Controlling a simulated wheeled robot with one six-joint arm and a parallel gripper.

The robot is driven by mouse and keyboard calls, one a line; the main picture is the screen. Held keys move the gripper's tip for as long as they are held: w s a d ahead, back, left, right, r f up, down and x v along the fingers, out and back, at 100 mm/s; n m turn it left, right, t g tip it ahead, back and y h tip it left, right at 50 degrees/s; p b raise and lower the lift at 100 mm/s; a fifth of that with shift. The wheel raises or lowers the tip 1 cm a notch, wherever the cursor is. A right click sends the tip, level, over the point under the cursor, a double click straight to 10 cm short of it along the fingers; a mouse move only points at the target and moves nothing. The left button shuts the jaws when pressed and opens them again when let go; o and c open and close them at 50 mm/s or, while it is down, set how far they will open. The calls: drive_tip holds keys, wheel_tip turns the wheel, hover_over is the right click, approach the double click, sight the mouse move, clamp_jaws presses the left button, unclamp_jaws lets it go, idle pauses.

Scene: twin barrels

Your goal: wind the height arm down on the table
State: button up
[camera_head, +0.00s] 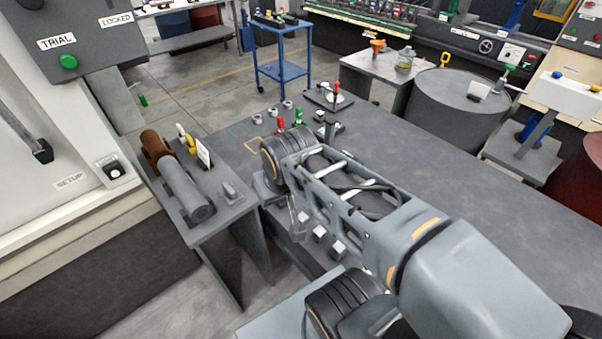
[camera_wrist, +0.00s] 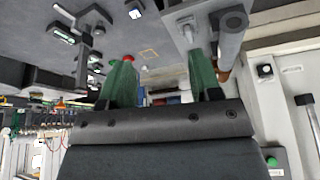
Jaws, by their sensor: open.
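The likely height arm is a slim upright with a red top (camera_head: 336,90) on a dark plate at the table's far left end. In the wrist view, a dark post with a crosspiece (camera_wrist: 83,65) at upper left may be the same thing; I cannot tell. The grey table (camera_head: 450,215) runs under my arm. My gripper (camera_wrist: 160,65) shows two green fingers spread apart, with nothing between them. The height arm stands apart from the fingers. In the head view my own arm hides the gripper.
A side table at left holds a grey cylinder (camera_head: 186,190) and a brown part (camera_head: 155,149). Red (camera_head: 280,125) and green (camera_head: 298,115) pieces stand near the height arm. A grey drum (camera_head: 455,105) stands beyond the table. The table's right part is mostly bare.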

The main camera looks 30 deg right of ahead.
drive_tip(key=shift+o, duration=1)
drive_tip(key=w+d+f+m+g+h+b, duration=0.1)
drive_tip(key=w+d+f+m+b, duration=0.2)
drive_tip(key=w, duration=0.5)
drive_tip(key=shift+w+d+f+m+h, duration=0.2)
drive_tip(key=shift+w+d+m+h, duration=0.15)
drive_tip(key=shift+d+m, duration=0.7)
drive_tip(key=w+d+f+m+g+h+b, duration=0.2)
drive_tip(key=w+d+f+m+b, duration=0.5)
drive_tip(key=w+d+f, duration=0.8)
drive_tip(key=shift+m, duration=0.65)
drive_tip(key=p+x, duration=0.1)
drive_tip(key=x, duration=0.2)
drive_tip(key=d+x, duration=0.1)
drive_tip(key=x, duration=0.3)
drive_tip(key=p+x, duration=0.1)
drive_tip(key=x, duration=0.3)
drive_tip(key=shift+s+d+p, duration=0.3)
drive_tip(key=shift+s, duration=0.05)
drive_tip(key=shift+w+d+f, duration=0.1)
drive_tip(key=shift+d+f, duration=0.15)
drive_tip(key=shift+f, duration=0.4)
drive_tip(key=shift+c, duration=0.4)
drive_tip(key=c, duration=0.9)
drive_tip(key=shift+o, duration=0.2)
